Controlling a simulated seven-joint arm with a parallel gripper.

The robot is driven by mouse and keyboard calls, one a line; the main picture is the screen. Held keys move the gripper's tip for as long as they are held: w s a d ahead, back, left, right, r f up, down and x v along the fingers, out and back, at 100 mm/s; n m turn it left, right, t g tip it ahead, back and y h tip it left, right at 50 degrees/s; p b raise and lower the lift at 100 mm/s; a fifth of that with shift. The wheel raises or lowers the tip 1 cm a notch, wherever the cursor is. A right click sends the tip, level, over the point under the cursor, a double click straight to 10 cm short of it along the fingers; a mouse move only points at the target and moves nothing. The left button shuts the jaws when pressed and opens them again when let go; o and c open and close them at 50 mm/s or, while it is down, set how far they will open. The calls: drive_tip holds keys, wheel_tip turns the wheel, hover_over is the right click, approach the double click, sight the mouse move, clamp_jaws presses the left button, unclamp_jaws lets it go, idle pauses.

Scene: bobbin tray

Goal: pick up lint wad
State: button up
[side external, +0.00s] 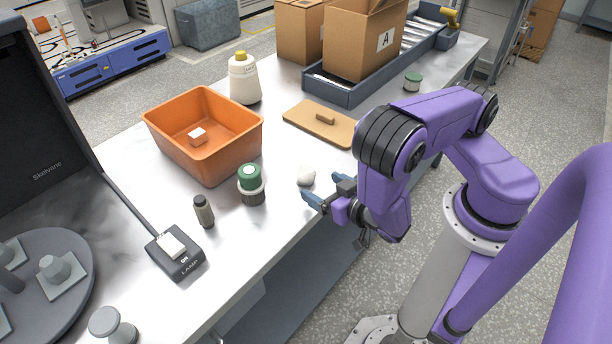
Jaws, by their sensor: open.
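The lint wad (306,176) is a small off-white lump lying on the table near its front edge. My gripper (308,198) is open, with blue fingers low over the table edge. Its fingertips are just in front of and slightly right of the wad. They look apart from it, though I cannot tell the exact gap. Nothing shows between the fingers.
A tan board (320,123) lies behind. The lamp switch (174,252) sits front left.

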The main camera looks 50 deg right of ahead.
sight(310, 176)
drive_tip(key=shift+w+d+r+t, duration=0.15)
drive_tip(key=shift+d+t, duration=0.05)
drive_tip(key=shift+t, duration=0.6)
drive_tip(key=shift+x, duration=3.65)
drive_tip(key=c, duration=1.1)
